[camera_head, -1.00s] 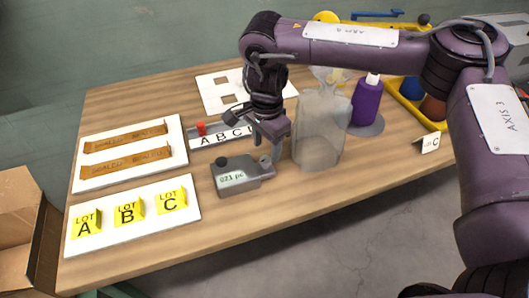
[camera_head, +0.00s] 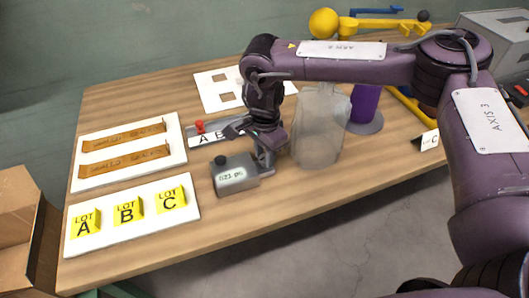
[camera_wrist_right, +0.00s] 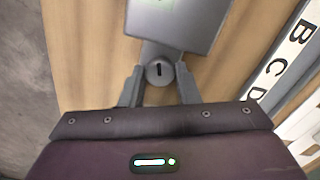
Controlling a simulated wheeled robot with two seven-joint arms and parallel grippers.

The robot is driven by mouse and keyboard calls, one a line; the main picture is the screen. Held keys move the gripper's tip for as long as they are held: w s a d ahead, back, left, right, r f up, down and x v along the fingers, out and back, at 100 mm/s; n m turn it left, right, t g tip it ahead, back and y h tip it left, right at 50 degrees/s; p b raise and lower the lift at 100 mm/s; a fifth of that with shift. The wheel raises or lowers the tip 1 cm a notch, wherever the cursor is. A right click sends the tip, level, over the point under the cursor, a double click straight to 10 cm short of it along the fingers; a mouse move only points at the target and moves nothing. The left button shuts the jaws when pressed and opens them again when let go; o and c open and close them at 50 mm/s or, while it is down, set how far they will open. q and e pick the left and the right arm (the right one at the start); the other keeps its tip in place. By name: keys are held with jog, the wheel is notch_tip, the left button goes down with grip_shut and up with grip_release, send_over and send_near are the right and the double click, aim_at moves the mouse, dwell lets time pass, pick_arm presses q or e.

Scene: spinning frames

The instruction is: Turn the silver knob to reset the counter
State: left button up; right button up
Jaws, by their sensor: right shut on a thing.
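The counter (camera_head: 235,181) is a small grey box with a display near the table's front edge. Its digits are too small to read surely. A black button sits on its upper left corner. The silver knob (camera_wrist_right: 160,72), round with a dark slot mark, is on the counter's side in the right wrist view. My right gripper (camera_head: 266,163) is at the counter's right side in the head view. Its two fingers (camera_wrist_right: 159,78) are shut on the knob, one on each side. In the head view the fingers mostly hide the knob. My left gripper is not in view.
A translucent grey container (camera_head: 319,130) stands just right of my right gripper. A letter strip (camera_head: 208,138) with a red slider lies behind the counter. A white board with yellow lot blocks (camera_head: 128,214) lies to the left.

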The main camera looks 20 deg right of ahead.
aim_at(264, 157)
jog(key=m+p, duration=0.1)
jog(key=m, duration=0.2)
jog(key=shift+m, duration=0.3)
jog(key=shift+m+p, duration=0.3)
jog(key=shift+m, duration=1.6)
jog(key=o, duration=1)
jog(key=shift+r, duration=0.1)
notch_tip(264, 157, up, 8)
jog(key=shift+a+f+p, duration=0.1)
jog(key=shift+f+p, duration=0.05)
jog(key=shift+p, duration=0.4)
